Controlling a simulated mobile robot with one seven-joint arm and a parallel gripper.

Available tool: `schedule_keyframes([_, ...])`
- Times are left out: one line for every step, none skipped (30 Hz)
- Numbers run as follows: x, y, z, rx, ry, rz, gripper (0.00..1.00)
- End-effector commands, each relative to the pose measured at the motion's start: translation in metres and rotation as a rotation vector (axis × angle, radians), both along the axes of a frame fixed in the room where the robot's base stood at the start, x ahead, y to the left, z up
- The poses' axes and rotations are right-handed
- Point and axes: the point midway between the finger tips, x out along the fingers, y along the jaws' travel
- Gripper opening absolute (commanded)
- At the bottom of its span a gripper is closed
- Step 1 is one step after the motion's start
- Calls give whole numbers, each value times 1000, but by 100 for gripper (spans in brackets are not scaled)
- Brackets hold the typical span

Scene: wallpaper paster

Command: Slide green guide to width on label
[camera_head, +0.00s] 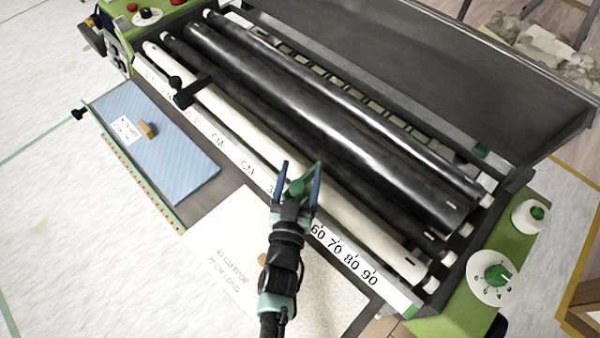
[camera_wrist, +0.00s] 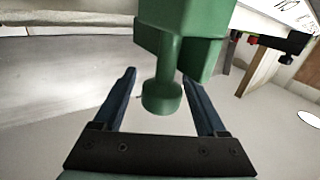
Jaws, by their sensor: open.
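The green guide (camera_head: 297,187) sits at the white ruler strip (camera_head: 345,262), left of the printed 60. In the wrist view the green guide (camera_wrist: 186,40) fills the top middle, and its round knob hangs down between the fingers. My gripper (camera_head: 302,170) is open, with its blue fingers on either side of the guide. In the wrist view my gripper (camera_wrist: 158,76) shows gaps between the knob and both fingers. Written labels show on the blue sheet (camera_head: 178,150) and the cream sheet (camera_head: 225,240); the writing is too small to read surely. My arm hides part of the ruler.
A black guide (camera_head: 184,92) stands farther left along the ruler. A white roller (camera_head: 235,122) and black rollers (camera_head: 320,115) lie behind the ruler. A green-knobbed dial (camera_head: 497,277) is at the right end. A small wooden block (camera_head: 149,130) rests on the blue sheet.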

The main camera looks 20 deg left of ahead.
Motion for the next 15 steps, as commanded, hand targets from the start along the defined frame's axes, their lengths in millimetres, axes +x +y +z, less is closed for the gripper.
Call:
schedule_keyframes([0, -1, 9, 3, -3, -2, 74])
schedule_keyframes([0, -1, 14, 4, -2, -2, 74])
schedule_keyframes([0, -1, 22, 3, -3, -2, 74])
schedule_keyframes([0, -1, 28, 3, -4, -3, 74])
schedule_keyframes([0, -1, 34, 4, -3, -4, 74])
schedule_keyframes([0, -1, 43, 4, -3, -4, 74])
schedule_keyframes([0, -1, 49, 4, -3, -3, 74])
schedule_keyframes([0, -2, 56, 3, -5, -4, 74])
schedule_keyframes([0, -2, 63, 4, -3, -4, 74])
schedule_keyframes([0, -2, 69, 4, -3, -4, 74])
schedule_keyframes([0, -2, 73, 3, -3, -4, 74])
schedule_keyframes([0, -1, 79, 3, -3, -3, 74])
schedule_keyframes([0, -2, 82, 2, -2, -3, 74])
schedule_keyframes([0, -1, 84, 1, -1, -2, 74])
schedule_keyframes([0, -1, 88, 2, -3, -2, 74])
